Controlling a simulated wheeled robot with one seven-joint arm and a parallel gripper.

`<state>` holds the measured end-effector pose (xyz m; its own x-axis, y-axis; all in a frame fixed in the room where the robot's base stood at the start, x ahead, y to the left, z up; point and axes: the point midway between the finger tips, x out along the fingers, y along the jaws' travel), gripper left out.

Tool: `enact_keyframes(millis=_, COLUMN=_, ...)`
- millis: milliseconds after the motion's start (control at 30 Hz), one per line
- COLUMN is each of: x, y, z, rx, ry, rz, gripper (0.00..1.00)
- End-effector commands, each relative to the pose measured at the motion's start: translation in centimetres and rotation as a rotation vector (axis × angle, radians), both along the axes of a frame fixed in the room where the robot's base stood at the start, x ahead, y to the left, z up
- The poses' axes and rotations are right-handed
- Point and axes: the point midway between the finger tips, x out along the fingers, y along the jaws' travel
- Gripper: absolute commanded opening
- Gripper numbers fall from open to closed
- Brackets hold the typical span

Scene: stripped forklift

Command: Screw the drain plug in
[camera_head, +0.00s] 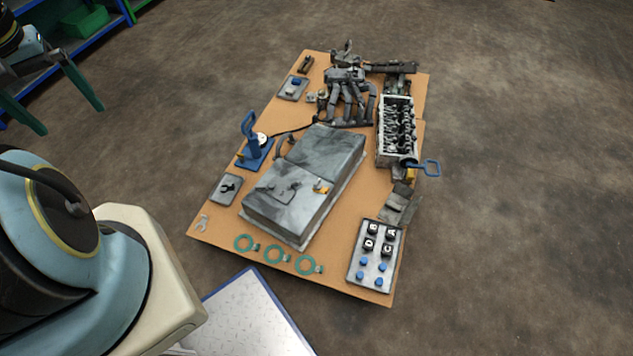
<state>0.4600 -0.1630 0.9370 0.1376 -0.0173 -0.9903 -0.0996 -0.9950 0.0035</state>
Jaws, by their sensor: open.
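A large grey metal pan (302,185) lies on the brown board, near its middle. A small orange-yellow piece (322,187) sits on the right part of its top; I cannot tell whether it is the drain plug. No other part is clearly the drain plug at this size. My gripper (71,120) is at the upper left, over the floor and away from the board. Its two dark green fingers are spread wide, with nothing between them.
The brown board (208,236) also carries a blue-handled tool (251,140), green rings (274,254), a lettered plate with blue pegs (374,258), an engine block (397,130) and grey pipes (347,98). A blue shelf (88,42) stands upper left. Floor right is clear.

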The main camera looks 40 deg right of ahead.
Motion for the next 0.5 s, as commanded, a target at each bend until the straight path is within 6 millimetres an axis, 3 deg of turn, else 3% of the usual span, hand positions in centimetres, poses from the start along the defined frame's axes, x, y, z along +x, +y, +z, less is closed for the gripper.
enact_keyframes(millis=300, x=0.0, y=0.0, z=0.0, rx=0.0, ry=0.0, rz=0.0, gripper=0.99)
enact_keyframes(millis=400, x=0.2, y=-0.2, z=-0.4, rx=-0.001, ry=0.001, rz=0.002, gripper=0.88)
enact_keyframes(millis=500, x=1.3, y=-1.4, z=-2.1, rx=-0.009, ry=0.008, rz=0.014, gripper=0.8)
